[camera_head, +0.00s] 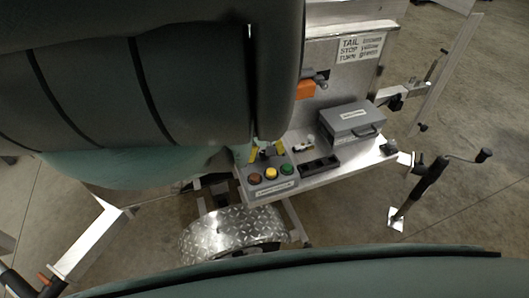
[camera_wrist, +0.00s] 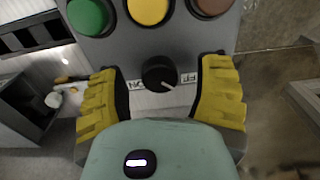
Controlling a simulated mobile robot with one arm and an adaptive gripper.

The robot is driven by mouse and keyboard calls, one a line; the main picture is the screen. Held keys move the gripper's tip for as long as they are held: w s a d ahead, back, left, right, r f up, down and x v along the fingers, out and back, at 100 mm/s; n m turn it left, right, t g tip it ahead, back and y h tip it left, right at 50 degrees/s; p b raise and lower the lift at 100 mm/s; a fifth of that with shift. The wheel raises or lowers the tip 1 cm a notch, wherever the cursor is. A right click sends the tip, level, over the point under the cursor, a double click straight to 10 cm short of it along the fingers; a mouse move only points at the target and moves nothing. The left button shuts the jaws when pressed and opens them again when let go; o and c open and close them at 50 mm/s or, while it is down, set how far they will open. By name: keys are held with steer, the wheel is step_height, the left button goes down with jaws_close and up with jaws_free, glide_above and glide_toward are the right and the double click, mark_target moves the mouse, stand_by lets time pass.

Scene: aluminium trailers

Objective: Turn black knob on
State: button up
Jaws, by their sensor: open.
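The black knob (camera_wrist: 159,73) sits on the grey control box (camera_head: 268,186), near the box edge away from the lamps. Its white mark points down and right in the wrist view, towards the label that looks like OFF; a partly hidden label on the left looks like ON. My gripper (camera_wrist: 164,72) is open, with one yellow finger on each side of the knob and a gap to it on both sides. In the head view, my gripper (camera_head: 267,152) is at the back of the box, and the knob is hard to make out there.
The box carries green (camera_wrist: 90,15), yellow (camera_wrist: 149,9) and brown-red (camera_wrist: 210,6) lamps. Right of it in the head view lie a black tray (camera_head: 320,167) and a grey case (camera_head: 352,123). An orange-and-grey tool (camera_head: 308,88) is behind. A diamond-plate fender (camera_head: 230,232) is in front.

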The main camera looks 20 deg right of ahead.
steer(key=shift+o, duration=0.2)
jaws_close()
stand_by(0.4)
